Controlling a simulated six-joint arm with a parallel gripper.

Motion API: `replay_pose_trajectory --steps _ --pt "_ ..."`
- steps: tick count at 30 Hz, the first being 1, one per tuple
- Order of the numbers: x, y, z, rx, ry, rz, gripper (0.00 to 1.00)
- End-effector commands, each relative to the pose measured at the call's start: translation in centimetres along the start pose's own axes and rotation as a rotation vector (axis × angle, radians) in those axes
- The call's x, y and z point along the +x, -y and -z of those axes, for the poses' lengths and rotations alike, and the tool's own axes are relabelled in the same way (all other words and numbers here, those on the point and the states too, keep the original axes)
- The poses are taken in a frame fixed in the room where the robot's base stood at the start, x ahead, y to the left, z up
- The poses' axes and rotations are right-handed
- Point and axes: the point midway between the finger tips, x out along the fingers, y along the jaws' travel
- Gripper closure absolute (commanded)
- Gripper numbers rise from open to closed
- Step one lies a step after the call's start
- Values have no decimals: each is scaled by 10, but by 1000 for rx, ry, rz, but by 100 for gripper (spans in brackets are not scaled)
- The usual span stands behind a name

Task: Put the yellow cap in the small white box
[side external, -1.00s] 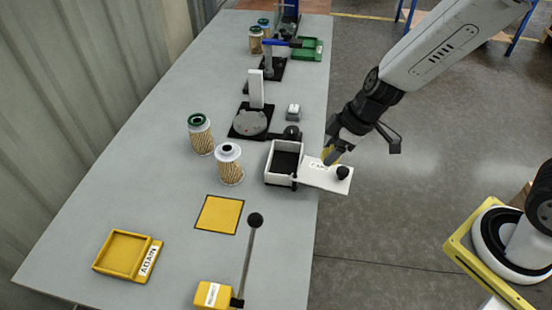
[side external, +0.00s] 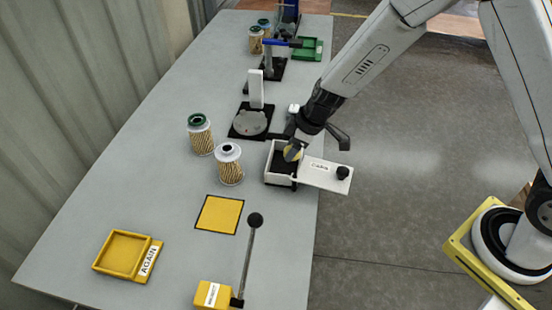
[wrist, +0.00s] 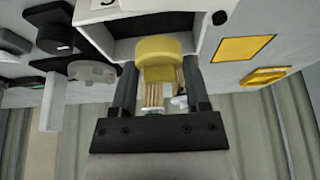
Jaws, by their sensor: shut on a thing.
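The yellow cap (side external: 292,154) is round and held between the fingers of my gripper (side external: 293,157). In the wrist view the yellow cap (wrist: 164,62) sits between the two dark fingers (wrist: 160,80). The small white box (side external: 277,181) stands at the right edge of the table, open at the top with a dark inside. Its white labelled lid (side external: 318,174) with a black knob lies out to the right. My gripper and the cap are over the box opening; their exact height above it is hard to tell. The box (wrist: 84,42) also shows behind the cap in the wrist view.
Two filter cartridges (side external: 229,166) (side external: 200,136) stand left of the box. A black fixture with a grey disc (side external: 251,122) is behind it. A yellow square (side external: 219,214), a lever (side external: 249,255) and a yellow tray (side external: 122,252) are in front.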

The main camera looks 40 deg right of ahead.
Motion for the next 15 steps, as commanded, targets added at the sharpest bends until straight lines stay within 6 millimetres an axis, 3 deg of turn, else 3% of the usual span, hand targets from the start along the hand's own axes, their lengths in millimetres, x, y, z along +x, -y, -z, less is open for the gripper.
replay_pose_trajectory --steps 6,15 --pt "21 -8 4 -2 0 0 100" --pt "27 -10 6 -1 0 0 100"
